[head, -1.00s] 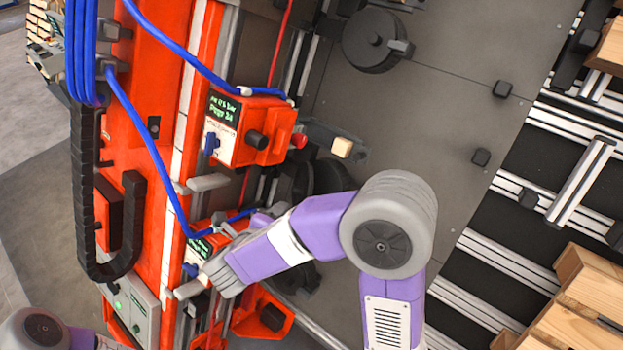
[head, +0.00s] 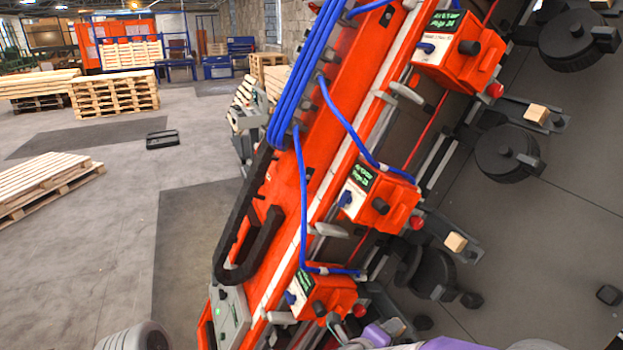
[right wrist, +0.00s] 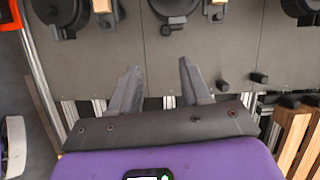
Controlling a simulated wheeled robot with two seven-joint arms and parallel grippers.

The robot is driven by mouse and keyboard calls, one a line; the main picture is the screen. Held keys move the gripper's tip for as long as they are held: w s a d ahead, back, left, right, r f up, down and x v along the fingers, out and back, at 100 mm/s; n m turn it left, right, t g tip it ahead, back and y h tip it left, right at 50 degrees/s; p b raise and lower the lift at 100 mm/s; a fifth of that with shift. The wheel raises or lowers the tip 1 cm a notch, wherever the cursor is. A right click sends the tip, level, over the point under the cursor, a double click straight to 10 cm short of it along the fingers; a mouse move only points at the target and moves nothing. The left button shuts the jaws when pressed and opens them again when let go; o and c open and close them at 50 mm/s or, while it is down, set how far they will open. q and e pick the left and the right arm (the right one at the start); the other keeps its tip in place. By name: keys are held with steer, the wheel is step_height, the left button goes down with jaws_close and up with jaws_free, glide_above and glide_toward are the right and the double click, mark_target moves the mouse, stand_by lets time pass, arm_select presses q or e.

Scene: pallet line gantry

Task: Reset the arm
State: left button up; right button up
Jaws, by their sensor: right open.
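My right gripper (right wrist: 160,78) shows in the right wrist view with its two grey fingers wide apart and nothing between them. It points toward the grey panel (right wrist: 215,55), with black round parts beyond its fingertips. In the head view, only a purple and grey part of my right arm shows at the bottom edge, in front of the lowest orange control box (head: 325,300). Whether the right gripper touches anything there cannot be told. My left gripper is out of view; a grey joint of mine shows at the bottom left.
The orange gantry beam (head: 330,160) slants across the middle with blue hoses (head: 303,75) and more orange boxes (head: 455,50). A black cable chain (head: 243,235) hangs on its left side. Pallets (head: 115,92) stand on open floor at the left.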

steer(key=w+f+n+y+b, duration=0.1)
steer(key=w+f+n+y, duration=0.1)
steer(key=w+f+n, duration=0.5)
steer(key=s+a+f+n+g+y+b, duration=0.1)
steer(key=s+a+f+n+y, duration=0.2)
steer(key=f, duration=0.7)
steer(key=s+f+n+g+y+b, duration=0.1)
steer(key=s+f+n+y, duration=0.3)
steer(key=f, duration=0.5)
arm_select(q)
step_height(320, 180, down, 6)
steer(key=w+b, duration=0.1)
steer(key=b, duration=0.1)
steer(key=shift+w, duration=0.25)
arm_select(e)
steer(key=s+a+f+n+g+y, duration=0.2)
steer(key=s+f+n, duration=0.3)
steer(key=s, duration=0.3)
steer(key=s+a+f+n+g+y, duration=0.2)
steer(key=s+f+n+g, duration=0.2)
steer(key=s+f+n, duration=0.2)
steer(key=shift+s+f+g, duration=0.3)
steer(key=shift+s+f, duration=0.65)
steer(key=shift+s, duration=0.1)
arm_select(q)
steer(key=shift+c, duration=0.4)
arm_select(e)
steer(key=shift+c, duration=0.5)
